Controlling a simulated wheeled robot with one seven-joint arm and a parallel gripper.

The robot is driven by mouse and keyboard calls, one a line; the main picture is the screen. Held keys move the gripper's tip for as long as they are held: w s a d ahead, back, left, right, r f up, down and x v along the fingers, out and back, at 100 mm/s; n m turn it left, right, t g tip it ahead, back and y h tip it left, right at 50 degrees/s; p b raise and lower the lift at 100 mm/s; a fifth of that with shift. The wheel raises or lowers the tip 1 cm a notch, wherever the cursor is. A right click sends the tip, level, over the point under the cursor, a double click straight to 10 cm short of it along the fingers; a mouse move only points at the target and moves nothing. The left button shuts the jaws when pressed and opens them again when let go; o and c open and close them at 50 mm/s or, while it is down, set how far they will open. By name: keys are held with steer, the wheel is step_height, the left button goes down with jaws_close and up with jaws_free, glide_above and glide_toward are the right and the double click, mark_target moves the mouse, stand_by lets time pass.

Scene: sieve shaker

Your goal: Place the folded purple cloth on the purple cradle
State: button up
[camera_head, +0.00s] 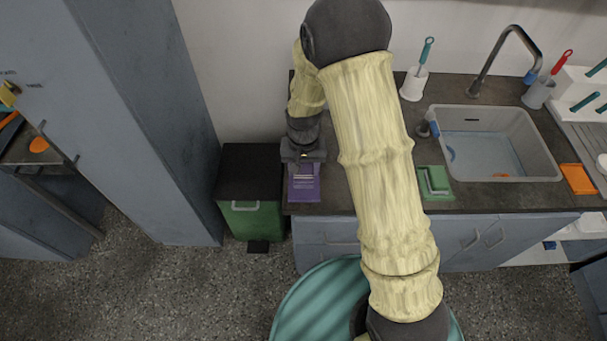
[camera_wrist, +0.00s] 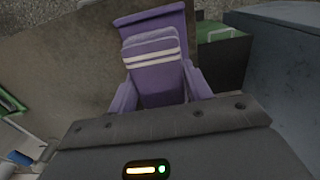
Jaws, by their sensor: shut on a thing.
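The folded purple cloth (camera_wrist: 158,82) has pale stripes near its far end. In the wrist view its near end runs under the dark front of my gripper. The purple cradle (camera_wrist: 152,19) is on the dark counter; its far edge and both side pieces show around the cloth. The cradle also shows in the head view (camera_head: 304,194), just in front of my gripper (camera_head: 304,160). My gripper points down over the cradle and is shut on the cloth. The fingertips are hidden. I cannot tell whether the cloth touches the cradle.
A green bin with a dark lid (camera_head: 251,166) stands left of the counter. A green cradle (camera_head: 435,183) lies farther right, before the sink (camera_head: 497,145). A white holder with a teal-handled brush (camera_head: 413,84) stands at the back. Counter (camera_head: 330,196) beside the purple cradle is clear.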

mark_target(304, 175)
steer(key=shift+f, duration=1.85)
steer(key=shift+f, duration=0.2)
steer(key=o, duration=0.9)
steer(key=shift+o, duration=0.2)
steer(key=shift+r, duration=0.1)
steer(key=shift+w+r, duration=0.1)
steer(key=shift+r, duration=0.4)
step_height(304, 175, up, 11)
steer(key=shift+r, duration=0.1)
